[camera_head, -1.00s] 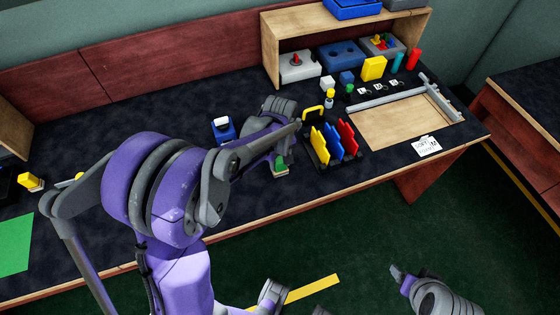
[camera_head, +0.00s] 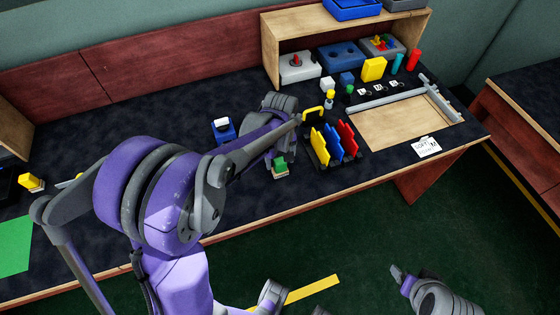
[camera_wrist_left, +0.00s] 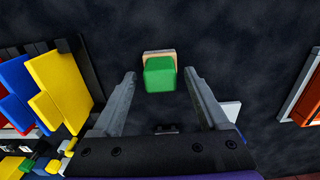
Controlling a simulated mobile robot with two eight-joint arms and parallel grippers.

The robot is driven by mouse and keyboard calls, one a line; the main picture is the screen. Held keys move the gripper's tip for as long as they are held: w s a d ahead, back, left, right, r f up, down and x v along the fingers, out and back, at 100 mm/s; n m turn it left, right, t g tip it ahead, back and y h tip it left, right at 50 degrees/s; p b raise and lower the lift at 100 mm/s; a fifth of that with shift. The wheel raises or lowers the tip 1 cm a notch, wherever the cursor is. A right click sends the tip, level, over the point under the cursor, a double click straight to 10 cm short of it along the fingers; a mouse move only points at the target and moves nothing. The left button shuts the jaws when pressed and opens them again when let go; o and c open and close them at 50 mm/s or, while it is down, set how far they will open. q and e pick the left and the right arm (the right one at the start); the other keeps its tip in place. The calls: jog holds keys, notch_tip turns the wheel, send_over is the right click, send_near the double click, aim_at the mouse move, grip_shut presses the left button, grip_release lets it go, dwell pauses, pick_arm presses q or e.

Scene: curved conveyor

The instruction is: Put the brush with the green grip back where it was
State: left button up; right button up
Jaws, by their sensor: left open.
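The brush with the green grip (camera_head: 280,165) stands on the dark bench top near its front edge, left of the rack of coloured plates. In the left wrist view its green grip (camera_wrist_left: 160,74) sits on a pale wooden base. My left gripper (camera_head: 278,152) is directly by the brush. It is open and empty, and its two fingers point toward the brush in the wrist view, one on each side and apart from it. At the bottom of the head view, grey and purple parts of my own show, but no jaws can be made out.
A black rack with yellow, blue and red plates (camera_head: 334,142) stands close to the right of the brush. A blue box with a white top (camera_head: 223,129) lies to the left. A wooden tray (camera_head: 405,125) and shelf (camera_head: 268,50) are further right and back. The left bench top is mostly clear.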

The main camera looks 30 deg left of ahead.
aim_at(280, 160)
pick_arm(q)
notch_tip(280, 160, up, 10)
jog(key=s+d+f+m+t, duration=0.1)
jog(key=s+d+m+t, duration=0.1)
jog(key=s+m, duration=0.3)
jog(key=s+d+f+m+t+p, duration=0.1)
jog(key=s+d+m+t, duration=0.2)
jog(key=s, duration=0.8)
jog(key=shift+s+d+f+m, duration=0.2)
jog(key=shift+d+f+m, duration=0.1)
jog(key=shift+d+m, duration=0.7)
jog(key=shift+c, duration=0.2)
